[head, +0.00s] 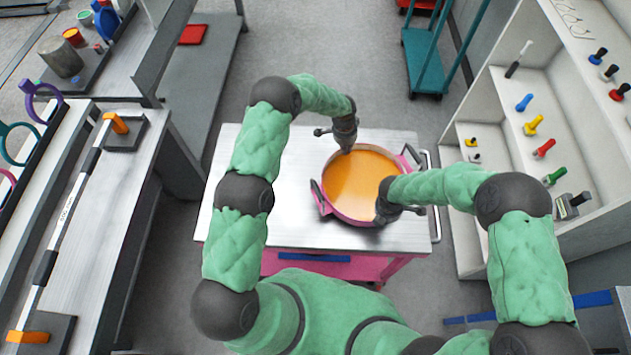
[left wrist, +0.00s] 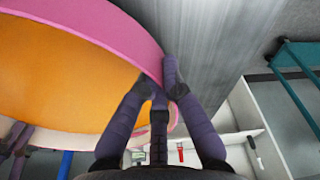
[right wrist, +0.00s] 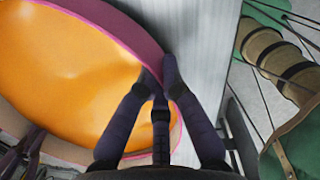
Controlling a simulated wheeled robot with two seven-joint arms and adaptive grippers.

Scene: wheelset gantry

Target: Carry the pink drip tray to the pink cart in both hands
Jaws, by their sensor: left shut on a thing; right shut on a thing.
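The round pink drip tray (head: 328,207), with orange liquid inside, is over the metal top of the pink cart (head: 292,218). I cannot tell whether its underside touches the top. My left gripper (head: 346,146) is shut on the tray's far rim; the left wrist view shows its fingers on either side of the pink wall (left wrist: 135,35). My right gripper (head: 382,215) is shut on the near right rim, and the right wrist view shows the wall (right wrist: 130,30) between its fingers. The tray looks about level. A dark handle shows on its left side.
A grey bench (head: 100,215) with a long bar gauge stands at left. A white shelf unit (head: 490,110) with coloured-handled tools stands at right. A teal trolley (head: 423,60) is at the back. The cart top's left part is bare.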

